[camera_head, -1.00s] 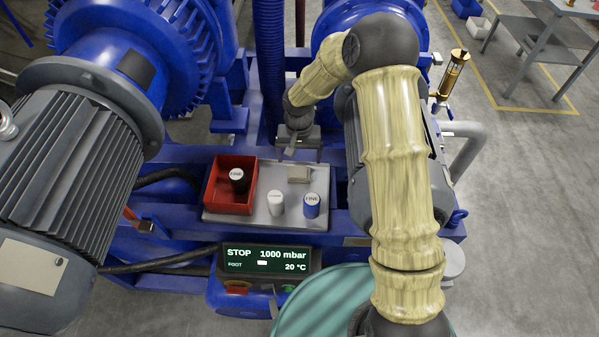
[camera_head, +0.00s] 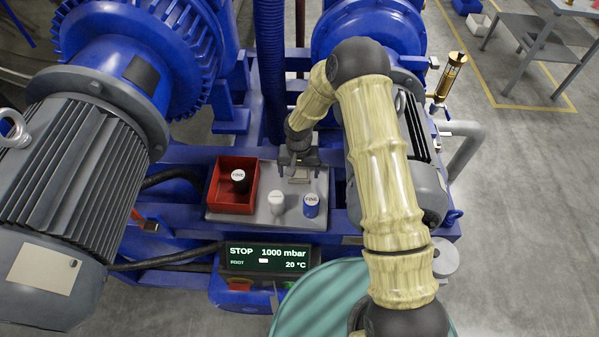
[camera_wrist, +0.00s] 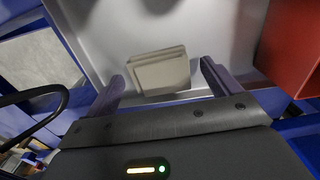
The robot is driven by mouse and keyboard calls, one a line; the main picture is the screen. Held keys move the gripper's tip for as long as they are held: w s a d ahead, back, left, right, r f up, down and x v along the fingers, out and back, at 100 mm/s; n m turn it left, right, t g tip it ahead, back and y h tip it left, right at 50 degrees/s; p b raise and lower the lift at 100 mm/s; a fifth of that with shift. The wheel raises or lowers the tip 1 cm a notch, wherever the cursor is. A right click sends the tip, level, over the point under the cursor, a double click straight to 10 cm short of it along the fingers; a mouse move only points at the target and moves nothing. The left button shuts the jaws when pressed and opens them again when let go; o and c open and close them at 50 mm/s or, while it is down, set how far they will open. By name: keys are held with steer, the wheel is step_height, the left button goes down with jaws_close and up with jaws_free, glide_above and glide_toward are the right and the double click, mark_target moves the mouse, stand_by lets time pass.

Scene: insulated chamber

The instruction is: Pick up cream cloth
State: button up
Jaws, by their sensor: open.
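The cream cloth (camera_wrist: 160,72) is a small folded pad lying flat on the grey metal tray (camera_wrist: 110,25). In the head view the cloth (camera_head: 299,176) lies on the back part of the tray (camera_head: 245,224), partly hidden by my gripper. My gripper (camera_wrist: 163,82) is open, with one finger on each side of the cloth in the wrist view and a gap to each. In the head view my gripper (camera_head: 298,164) is just above the back edge of the tray. I cannot tell how high the fingertips are above the tray.
A white container (camera_head: 276,201) and a blue one (camera_head: 311,206) stand in front of the cloth. Blue pump machinery (camera_head: 160,40) surrounds the tray. A display panel (camera_head: 268,258) is below.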

mark_target(299, 173)
steer(key=shift+f, duration=0.55)
steer(key=c, duration=1.1)
steer(key=shift+r, duration=0.15)
steer(key=shift+c, duration=0.2)
step_height(299, 173, up, 10)
steer(key=b, duration=0.3)
